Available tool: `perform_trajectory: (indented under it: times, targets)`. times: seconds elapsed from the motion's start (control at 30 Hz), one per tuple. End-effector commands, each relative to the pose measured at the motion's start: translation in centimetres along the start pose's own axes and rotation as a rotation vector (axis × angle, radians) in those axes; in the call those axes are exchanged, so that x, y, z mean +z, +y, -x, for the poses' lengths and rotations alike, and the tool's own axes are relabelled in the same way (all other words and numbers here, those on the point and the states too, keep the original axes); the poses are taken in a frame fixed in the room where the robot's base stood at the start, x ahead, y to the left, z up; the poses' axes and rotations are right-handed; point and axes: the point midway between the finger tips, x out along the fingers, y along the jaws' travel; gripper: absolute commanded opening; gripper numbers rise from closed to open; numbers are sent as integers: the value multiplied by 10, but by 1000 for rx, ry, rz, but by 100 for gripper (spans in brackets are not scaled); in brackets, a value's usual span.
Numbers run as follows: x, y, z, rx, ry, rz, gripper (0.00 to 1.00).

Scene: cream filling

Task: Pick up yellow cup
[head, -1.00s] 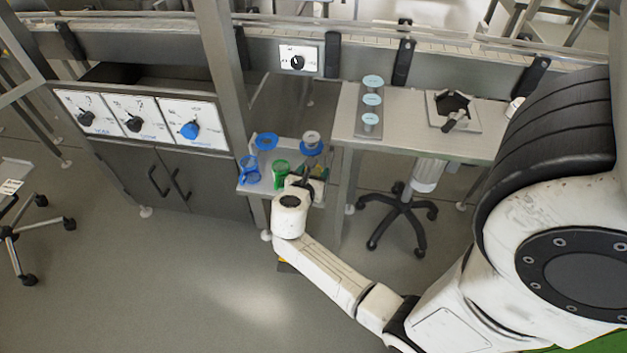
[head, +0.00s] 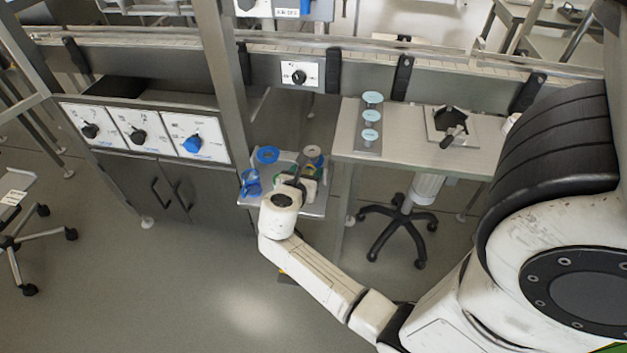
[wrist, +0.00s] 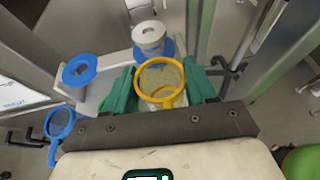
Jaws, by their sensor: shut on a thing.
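The yellow cup (wrist: 161,83) sits between the green fingers of my gripper (wrist: 161,88) in the wrist view, its round rim facing the camera. The fingers are shut on it, one on each side. In the head view my gripper (head: 305,174) is over the small shelf beside the grey station, and my wrist largely hides the cup there. I cannot tell whether the cup's base is clear of the shelf.
On the shelf (head: 314,211) stand a blue cup (head: 250,183), a blue ring-shaped piece (head: 267,155) and a white-topped spool on a blue base (wrist: 149,38). A metal table (head: 400,150) with pale blue-topped pieces (head: 371,115) is to the right. A metal post (head: 226,80) rises nearby.

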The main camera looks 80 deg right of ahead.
Motion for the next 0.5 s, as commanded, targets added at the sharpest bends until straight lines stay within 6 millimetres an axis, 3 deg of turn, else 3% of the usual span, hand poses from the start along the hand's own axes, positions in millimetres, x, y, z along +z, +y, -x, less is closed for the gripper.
perform_trajectory:
  times: [0.17, 0.5]
  targets:
    - [35, 31, 20, 4, -2, -5, 27]
    - [56, 97, 42, 3, 0, -1, 27]
